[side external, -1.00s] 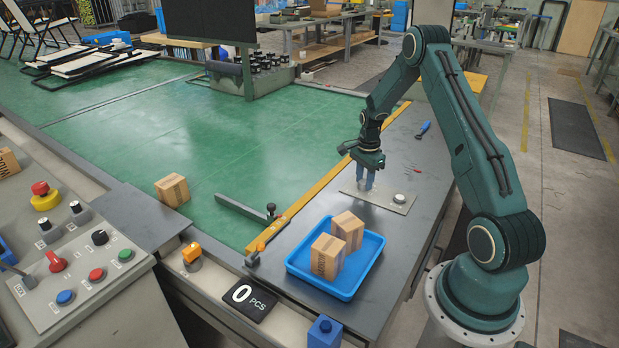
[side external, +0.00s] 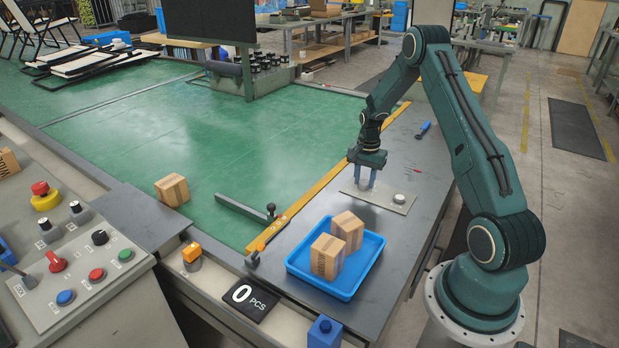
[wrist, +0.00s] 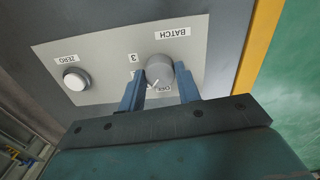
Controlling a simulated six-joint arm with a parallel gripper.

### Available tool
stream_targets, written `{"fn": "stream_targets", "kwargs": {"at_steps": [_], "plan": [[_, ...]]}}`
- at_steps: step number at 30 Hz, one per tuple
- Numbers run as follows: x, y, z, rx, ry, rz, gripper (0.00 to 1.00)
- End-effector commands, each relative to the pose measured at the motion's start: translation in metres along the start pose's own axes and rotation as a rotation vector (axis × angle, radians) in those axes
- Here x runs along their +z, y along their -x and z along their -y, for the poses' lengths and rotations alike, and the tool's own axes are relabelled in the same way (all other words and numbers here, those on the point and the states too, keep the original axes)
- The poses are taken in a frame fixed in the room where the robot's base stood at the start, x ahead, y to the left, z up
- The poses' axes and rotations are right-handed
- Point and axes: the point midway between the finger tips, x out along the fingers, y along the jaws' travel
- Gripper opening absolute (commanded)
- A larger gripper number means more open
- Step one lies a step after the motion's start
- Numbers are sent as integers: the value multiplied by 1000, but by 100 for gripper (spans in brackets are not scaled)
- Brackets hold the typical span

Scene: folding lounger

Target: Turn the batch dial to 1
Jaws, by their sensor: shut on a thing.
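The batch dial (wrist: 160,70) is a grey round knob on a light grey plate (wrist: 100,50), under a BATCH label (wrist: 172,33). My gripper (wrist: 160,90) is shut on the dial, with one blue finger on each side. A "3" (wrist: 133,58) shows to the left of the knob in the wrist view. A pale pointer mark shows near the knob's lower edge, but the fingers partly hide the markings there, so its exact setting is unclear. In the side view my gripper (side external: 366,181) points down onto the plate (side external: 380,200), and the dial is hidden between the fingers.
A white ZERO button (wrist: 75,78) sits beside the dial. A blue tray (side external: 339,288) with two cardboard boxes stands nearer the camera. A counter (side external: 250,298) reads 0 PCS. A screwdriver (side external: 423,130) lies behind, and a yellow rail (side external: 300,208) borders the green table.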

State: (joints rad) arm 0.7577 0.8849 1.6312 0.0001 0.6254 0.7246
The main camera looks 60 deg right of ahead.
Motion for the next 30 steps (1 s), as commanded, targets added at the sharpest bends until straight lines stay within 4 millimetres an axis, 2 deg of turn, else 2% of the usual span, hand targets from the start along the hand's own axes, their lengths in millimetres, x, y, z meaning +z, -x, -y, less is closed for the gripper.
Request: {"fn": "stream_targets", "kwargs": {"at_steps": [8,9,11,12,23,30], "plan": [[0,1,0,0,1,1,10],[0,1,0,0,0,1,41],[0,1,0,0,0,1,53],[0,0,0,0,0,1,55],[0,2,0,0,-1,0,55],[0,19,1,-2,-1,-2,55]]}}
